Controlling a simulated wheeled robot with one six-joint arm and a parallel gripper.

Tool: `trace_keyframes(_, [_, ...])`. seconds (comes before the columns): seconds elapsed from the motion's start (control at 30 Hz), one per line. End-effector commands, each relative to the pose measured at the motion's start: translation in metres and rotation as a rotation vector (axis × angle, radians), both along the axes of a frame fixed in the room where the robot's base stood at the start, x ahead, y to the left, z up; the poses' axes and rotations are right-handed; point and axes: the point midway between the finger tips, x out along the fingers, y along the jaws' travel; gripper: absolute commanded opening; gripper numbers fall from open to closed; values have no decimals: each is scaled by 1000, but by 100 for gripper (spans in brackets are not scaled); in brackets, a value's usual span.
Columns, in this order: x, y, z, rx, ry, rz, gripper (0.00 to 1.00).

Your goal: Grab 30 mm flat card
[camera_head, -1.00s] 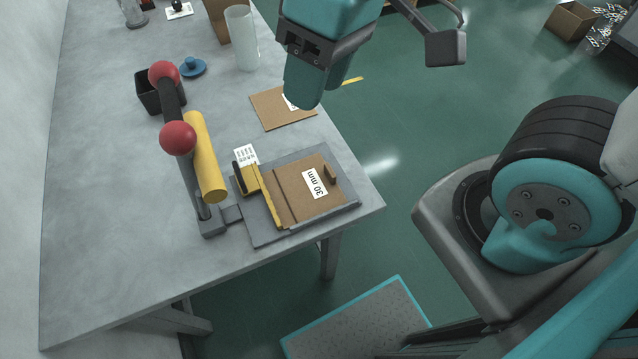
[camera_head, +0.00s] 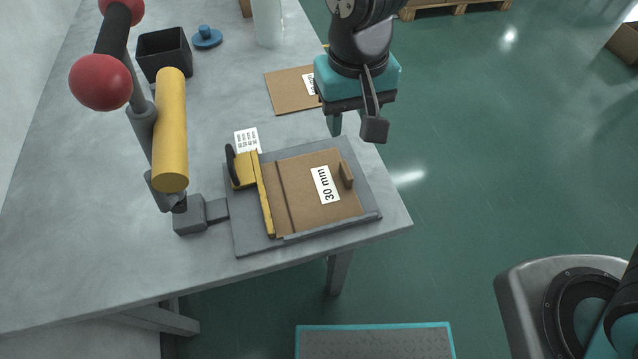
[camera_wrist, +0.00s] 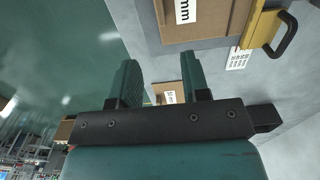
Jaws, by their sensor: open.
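The 30 mm flat card (camera_head: 308,205) is a brown sheet with a white "30 mm" label and a small raised tab at its right. It lies on a grey fixture plate (camera_head: 243,235), beside a yellow bar (camera_head: 264,200) with a black handle. In the wrist view part of the card (camera_wrist: 215,22) shows at the top, beyond my fingers. My gripper (camera_wrist: 160,75) is open and empty, with its two teal fingers apart. In the head view my gripper (camera_head: 345,122) is above the table's right side, behind the card's tab and apart from it. One finger is partly hidden there.
A second brown card (camera_head: 288,92) lies behind the fixture, partly covered by my gripper. A lever with red balls (camera_head: 102,82) and a yellow roller (camera_head: 171,135) stand left of the fixture. A black box (camera_head: 164,55), blue knob (camera_head: 206,37) and white cylinder (camera_head: 267,22) stand farther back.

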Motion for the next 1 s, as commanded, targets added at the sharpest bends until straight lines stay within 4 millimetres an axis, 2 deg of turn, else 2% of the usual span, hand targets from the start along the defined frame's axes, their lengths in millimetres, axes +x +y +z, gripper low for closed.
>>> trace_keyframes(0.03, [-1, -1, -14, -5, 5, 0, 43])
trace_keyframes(0.2, [-1, -1, -45, -2, 4, 0, 43])
trace_keyframes(0.47, [-1, -1, -65, -1, 2, 0, 43])
trace_keyframes(0.7, [-4, 0, -101, -2, 4, -1, 43])
trace_keyframes(0.83, [-4, 1, -111, 0, 1, -1, 43])
trace_keyframes(1.0, [-4, 1, -111, 1, 0, 0, 43])
